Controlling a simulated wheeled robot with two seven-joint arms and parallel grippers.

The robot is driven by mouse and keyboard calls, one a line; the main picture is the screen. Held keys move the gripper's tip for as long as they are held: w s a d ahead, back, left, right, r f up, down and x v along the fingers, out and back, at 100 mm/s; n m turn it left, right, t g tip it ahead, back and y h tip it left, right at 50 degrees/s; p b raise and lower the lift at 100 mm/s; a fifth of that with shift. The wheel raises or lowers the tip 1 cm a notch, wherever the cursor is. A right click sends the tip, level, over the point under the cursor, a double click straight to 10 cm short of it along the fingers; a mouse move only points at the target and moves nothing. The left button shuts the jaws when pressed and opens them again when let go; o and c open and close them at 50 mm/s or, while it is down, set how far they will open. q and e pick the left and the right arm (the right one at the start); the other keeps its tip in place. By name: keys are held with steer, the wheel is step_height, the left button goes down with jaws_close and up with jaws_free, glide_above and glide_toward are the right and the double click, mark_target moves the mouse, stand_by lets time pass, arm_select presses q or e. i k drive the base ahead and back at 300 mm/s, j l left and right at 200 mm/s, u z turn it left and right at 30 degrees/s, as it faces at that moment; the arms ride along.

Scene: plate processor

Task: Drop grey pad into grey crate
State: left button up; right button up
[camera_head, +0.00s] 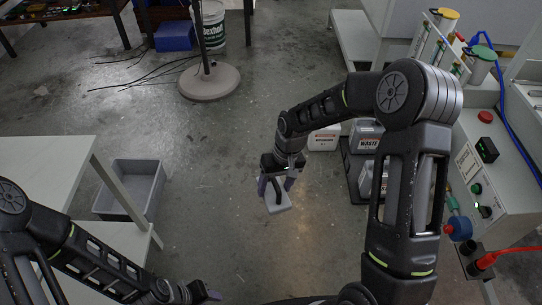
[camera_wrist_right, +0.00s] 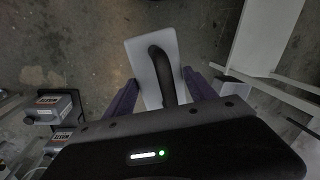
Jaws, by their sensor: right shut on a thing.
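The grey pad (camera_head: 279,203) is a light flat block with a dark curved handle. My right gripper (camera_head: 275,186) is shut on it and holds it above the open floor in the head view. In the right wrist view the pad (camera_wrist_right: 142,58) sits between the purple fingers (camera_wrist_right: 155,92), its handle upward. The grey crate (camera_head: 148,185) stands at the left of the head view beside the white table, apart from the pad. The crate's inside looks empty where visible. My left gripper (camera_head: 205,292) is at the bottom edge, its fingers too unclear to judge.
A white table (camera_head: 45,160) stands at the left, one leg crossing in front of the crate. White containers (camera_head: 325,138) and a dark tray (camera_head: 352,172) are right of my right gripper. A machine with buttons (camera_head: 490,160) is at the far right. Floor between pad and crate is clear.

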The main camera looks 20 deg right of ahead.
mark_target(137, 198)
steer(key=i+l, duration=0.1)
steer(key=i, duration=0.5)
steer(key=i+l, duration=0.15)
steer(key=i, duration=0.4)
steer(key=i+l, duration=0.1)
steer(key=i, duration=0.5)
steer(key=i+l, duration=0.15)
steer(key=i, duration=0.45)
steer(key=i+u, duration=0.15)
steer(key=u, duration=2.85)
steer(key=j, duration=0.1)
